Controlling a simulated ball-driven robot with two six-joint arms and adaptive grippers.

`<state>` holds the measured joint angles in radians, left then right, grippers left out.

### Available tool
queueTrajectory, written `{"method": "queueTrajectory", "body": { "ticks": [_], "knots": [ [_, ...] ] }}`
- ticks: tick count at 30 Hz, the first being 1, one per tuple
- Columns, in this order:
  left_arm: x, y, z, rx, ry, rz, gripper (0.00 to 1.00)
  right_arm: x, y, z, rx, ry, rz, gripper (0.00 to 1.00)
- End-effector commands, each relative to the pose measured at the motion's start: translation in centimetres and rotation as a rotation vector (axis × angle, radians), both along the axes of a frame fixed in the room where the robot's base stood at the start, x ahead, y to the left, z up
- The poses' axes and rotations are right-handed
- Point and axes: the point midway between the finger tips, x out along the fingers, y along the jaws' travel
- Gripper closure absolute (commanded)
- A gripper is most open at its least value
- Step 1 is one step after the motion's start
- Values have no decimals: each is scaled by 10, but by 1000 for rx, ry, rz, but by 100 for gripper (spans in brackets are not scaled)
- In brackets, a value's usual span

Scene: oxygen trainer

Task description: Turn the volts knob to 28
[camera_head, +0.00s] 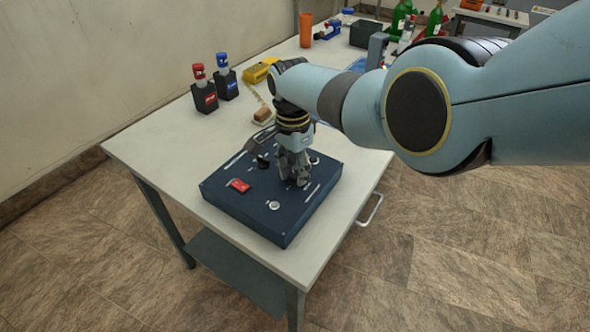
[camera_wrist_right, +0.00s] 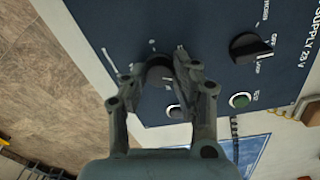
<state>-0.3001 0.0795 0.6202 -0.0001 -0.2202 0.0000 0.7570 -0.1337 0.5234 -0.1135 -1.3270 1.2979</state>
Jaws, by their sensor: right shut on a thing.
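The dark blue power supply box (camera_head: 245,212) lies on the table, and its panel (camera_wrist_right: 110,22) fills much of the right wrist view. My right gripper (camera_head: 296,180) points down onto the right part of the panel. In the right wrist view, its fingers (camera_wrist_right: 161,70) are shut on a dark round knob (camera_wrist_right: 157,68), which they partly hide. I cannot read a volts label or the knob's setting. A black pointer knob (camera_wrist_right: 250,48) stands apart from the fingers, and also shows in the head view (camera_head: 262,162). My left gripper is not in view.
The panel has a red switch (camera_head: 240,185), a silver round part (camera_head: 274,205) and a green button (camera_wrist_right: 240,100). Black holders with red (camera_head: 204,95) and blue tops (camera_head: 227,84), a yellow tool (camera_head: 259,71) and a brown block (camera_head: 262,115) stand behind. The table's left front is clear.

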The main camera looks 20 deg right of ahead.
Motion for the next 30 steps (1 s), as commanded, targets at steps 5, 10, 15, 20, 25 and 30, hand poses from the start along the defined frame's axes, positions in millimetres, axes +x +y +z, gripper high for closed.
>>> {"method": "queueTrajectory", "body": {
  "ticks": [5, 10, 15, 20, 25, 30],
  "knots": [
    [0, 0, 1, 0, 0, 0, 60, 1, 0, 1, 1, -3, -165, 100],
    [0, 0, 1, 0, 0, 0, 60, 1, -1, 1, 0, -3, -326, 100],
    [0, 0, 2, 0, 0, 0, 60, 1, -1, 1, 0, -3, -488, 100],
    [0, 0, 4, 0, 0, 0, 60, 1, -1, 1, 1, -4, -640, 100],
    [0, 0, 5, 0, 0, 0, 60, 1, -1, 1, 1, -3, -792, 100],
    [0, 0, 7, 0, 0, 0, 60, 1, -1, 1, 0, -4, -922, 100]
  ]
}}
